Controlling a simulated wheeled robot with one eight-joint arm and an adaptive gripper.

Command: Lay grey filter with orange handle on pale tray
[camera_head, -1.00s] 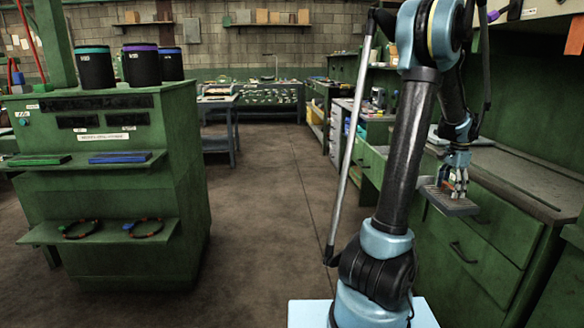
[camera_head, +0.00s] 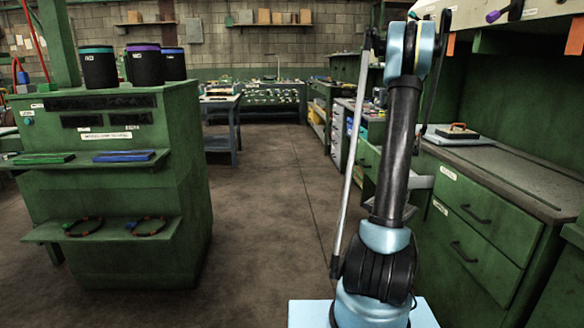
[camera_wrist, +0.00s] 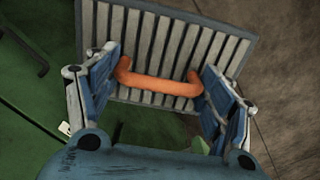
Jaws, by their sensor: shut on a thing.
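In the wrist view my gripper (camera_wrist: 160,76) is shut on the orange handle (camera_wrist: 158,86) of a grey slatted filter (camera_wrist: 190,42), with one blue finger at each end of the handle. The filter is off the bench, with green furniture and brown floor behind it. In the head view my arm hides the gripper and most or all of the filter. The pale tray (camera_head: 440,140) lies on the green bench at the right. A dark flat block with a reddish-brown handle (camera_head: 459,129) rests on the tray.
The bench top (camera_head: 510,175) in front of the tray is clear. Green drawers (camera_head: 470,230) are below it, and a shelf (camera_head: 480,18) overhangs it. A green cabinet (camera_head: 135,200) with canisters and rings stands at the left. Open floor (camera_head: 265,220) lies between.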

